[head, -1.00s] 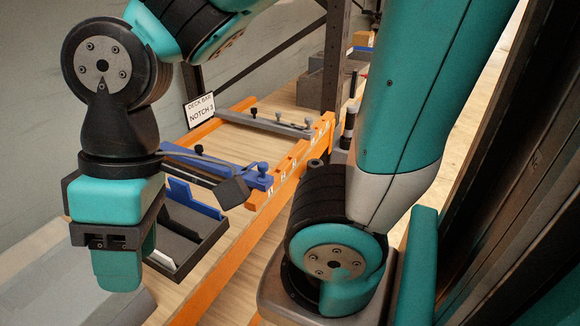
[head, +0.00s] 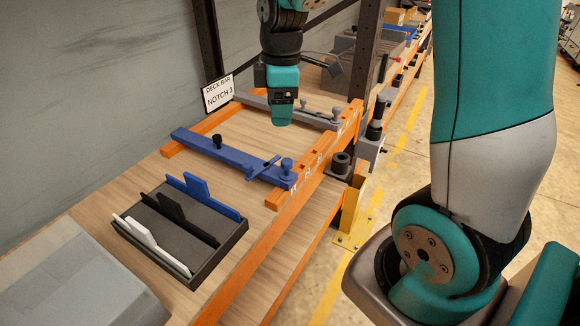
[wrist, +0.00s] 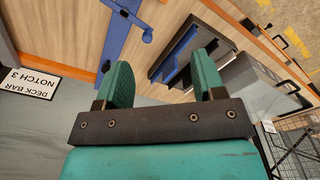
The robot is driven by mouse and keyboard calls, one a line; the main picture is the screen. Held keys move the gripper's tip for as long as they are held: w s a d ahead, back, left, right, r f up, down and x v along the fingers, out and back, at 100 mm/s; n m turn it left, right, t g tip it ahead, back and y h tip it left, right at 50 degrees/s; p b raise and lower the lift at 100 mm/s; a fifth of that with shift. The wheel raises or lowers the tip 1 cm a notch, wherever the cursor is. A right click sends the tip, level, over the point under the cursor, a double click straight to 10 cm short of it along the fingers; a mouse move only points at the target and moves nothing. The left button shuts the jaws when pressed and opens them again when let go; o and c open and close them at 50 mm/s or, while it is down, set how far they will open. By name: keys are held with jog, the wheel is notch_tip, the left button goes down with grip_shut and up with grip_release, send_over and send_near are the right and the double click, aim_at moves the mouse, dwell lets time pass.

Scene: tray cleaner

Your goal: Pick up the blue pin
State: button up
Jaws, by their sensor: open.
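A blue bar (head: 225,152) lies across the orange rails on the wooden deck. A round-headed blue pin (head: 287,168) stands upright at its right end, beside a small blue cross-shaped piece (head: 262,168). A black knob (head: 217,141) is near its left end. My gripper (head: 282,115) hangs pointing down, in the picture in front of the grey bar and above the blue one. It is open and empty.
A dark tray (head: 225,240) with blue, black and white upright plates sits at front left. A grey bar (head: 260,103) lies behind the blue bar. A "DECK BAR NOTCH 3" sign (head: 218,93) stands at the back. A rack post (head: 364,60) rises right of my gripper.

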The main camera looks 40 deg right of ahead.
jog(key=n, duration=0.1)
send_over(287, 160)
jog(key=s, duration=0.1)
notch_tip(287, 160, down, 3)
jog(key=shift+h, duration=0.3)
jog(key=f, duration=0.3)
jog(key=f+p, duration=0.1)
jog(key=f, duration=0.2)
jog(key=f+p, duration=0.1)
jog(key=f, duration=0.2)
jog(key=shift+d+f, duration=0.25)
jog(key=shift+d, duration=0.05)
jog(key=f, duration=0.1)
jog(key=f+p, duration=0.1)
jog(key=f, duration=0.1)
jog(key=w+f+p, duration=0.1)
jog(key=f, duration=0.1)
jog(key=shift+a, duration=0.35)
jog(key=shift+f, duration=0.6)
jog(key=c, duration=1)
jog(key=shift+r, duration=0.1)
